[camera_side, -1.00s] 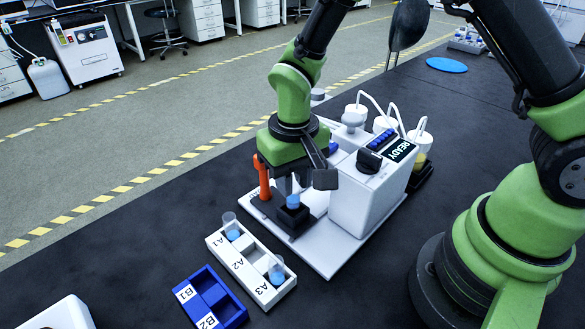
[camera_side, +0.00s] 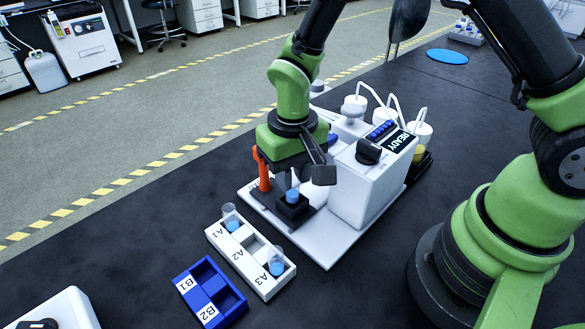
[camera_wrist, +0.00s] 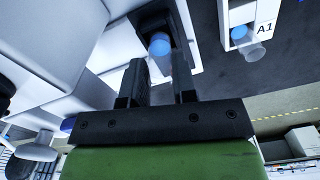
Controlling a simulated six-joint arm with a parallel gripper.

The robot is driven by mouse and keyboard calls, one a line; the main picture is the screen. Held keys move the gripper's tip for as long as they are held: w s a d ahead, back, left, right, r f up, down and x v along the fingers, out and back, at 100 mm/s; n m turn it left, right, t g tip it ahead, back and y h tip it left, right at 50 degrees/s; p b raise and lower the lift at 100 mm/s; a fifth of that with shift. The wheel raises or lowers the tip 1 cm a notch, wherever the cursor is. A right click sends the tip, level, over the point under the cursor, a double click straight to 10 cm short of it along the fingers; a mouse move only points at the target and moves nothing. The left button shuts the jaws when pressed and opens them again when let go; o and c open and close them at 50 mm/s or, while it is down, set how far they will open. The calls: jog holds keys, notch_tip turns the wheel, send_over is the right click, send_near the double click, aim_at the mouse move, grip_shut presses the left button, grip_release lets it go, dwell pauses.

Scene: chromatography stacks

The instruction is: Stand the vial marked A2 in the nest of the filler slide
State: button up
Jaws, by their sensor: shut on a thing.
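A vial with blue liquid (camera_side: 292,195) is upright at the black nest (camera_side: 294,210) of the filler slide, its lower end at or in the nest; I cannot tell whether it is fully seated. No label on it is readable. My gripper (camera_side: 292,180) is above the nest with its fingers around the vial. In the wrist view the two fingers of my gripper (camera_wrist: 160,78) are on either side of the vial (camera_wrist: 159,44). In the white rack (camera_side: 264,277), slot A2 (camera_side: 253,245) is empty. Vials stand in A1 (camera_side: 232,224) and A3 (camera_side: 277,266).
The white filler body (camera_side: 365,205) with a READY display stands right beside my gripper. An orange upright handle (camera_side: 263,172) is close on its left. An empty blue rack (camera_side: 212,292) marked B1 and B2 lies nearer the front. Dark table is clear right of the racks.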

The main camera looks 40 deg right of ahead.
jog(key=shift+f, duration=1.1)
jog(key=o, duration=1)
jog(key=shift+r, duration=0.1)
jog(key=shift+r, duration=3.95)
